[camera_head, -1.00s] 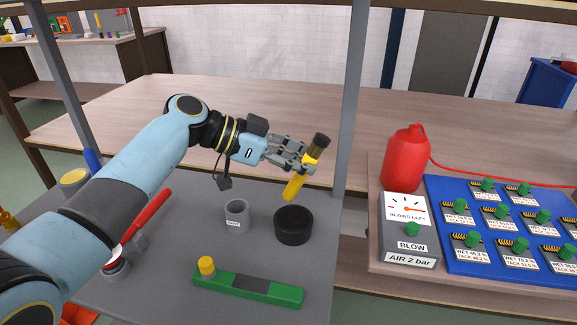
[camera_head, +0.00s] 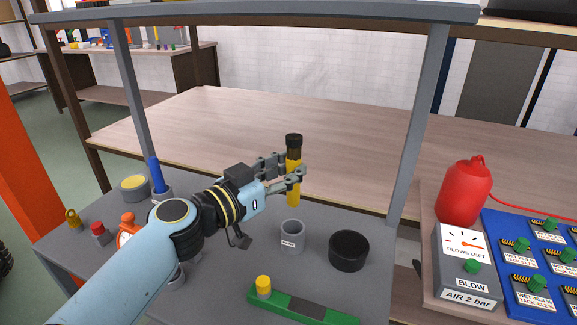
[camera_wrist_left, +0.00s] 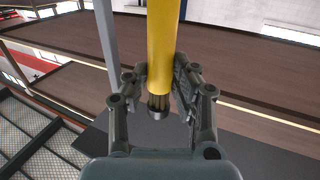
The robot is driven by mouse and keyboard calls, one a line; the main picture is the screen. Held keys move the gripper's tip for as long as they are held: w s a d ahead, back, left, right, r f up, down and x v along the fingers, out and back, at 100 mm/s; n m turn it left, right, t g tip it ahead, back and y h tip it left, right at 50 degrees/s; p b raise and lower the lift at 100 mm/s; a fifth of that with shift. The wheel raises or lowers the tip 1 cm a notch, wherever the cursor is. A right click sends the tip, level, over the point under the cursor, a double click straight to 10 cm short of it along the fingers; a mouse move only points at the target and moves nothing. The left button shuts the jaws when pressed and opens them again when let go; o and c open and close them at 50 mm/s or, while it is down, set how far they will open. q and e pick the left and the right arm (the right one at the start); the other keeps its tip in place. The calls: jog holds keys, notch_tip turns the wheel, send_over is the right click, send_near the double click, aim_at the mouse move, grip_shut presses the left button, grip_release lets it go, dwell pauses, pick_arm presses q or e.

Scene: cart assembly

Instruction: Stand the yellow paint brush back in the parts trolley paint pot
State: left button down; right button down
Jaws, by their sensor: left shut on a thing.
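The yellow paint brush (camera_head: 293,190) is upright in the head view, its dark end up. My left gripper (camera_head: 292,176) is shut around its upper part and holds it above the trolley top, behind the small grey labelled pot (camera_head: 292,239). That pot stands upright with an open top; its label is too small to read. The brush does not appear to be in it. In the left wrist view the yellow handle (camera_wrist_left: 163,45) runs down between the fingers of the left gripper (camera_wrist_left: 160,90). My right gripper is out of view.
A black round bowl (camera_head: 348,250) stands right of the grey pot. A green bar (camera_head: 318,312) with a yellow-topped peg (camera_head: 263,286) lies in front. A blue handle (camera_head: 157,175) and a yellow-topped tin (camera_head: 134,187) stand at the left. A grey post (camera_head: 417,130) rises at the right.

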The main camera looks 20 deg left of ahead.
pick_arm(q)
jog(key=shift+f+b, duration=1.45)
jog(key=shift+f, duration=0.95)
notch_tip(320, 180, down, 5)
jog(key=b, duration=0.5)
jog(key=shift+r+b, duration=0.2)
jog(key=shift+b, duration=0.15)
jog(key=c, duration=1)
grip_release()
jog(key=shift+s, duration=0.1)
send_near(289, 190)
jog(key=f, duration=0.1)
jog(key=s+f, duration=0.1)
jog(key=f, duration=0.1)
jog(key=s+a+f, duration=0.1)
jog(key=shift+s+f, duration=0.1)
jog(key=shift+f, duration=0.15)
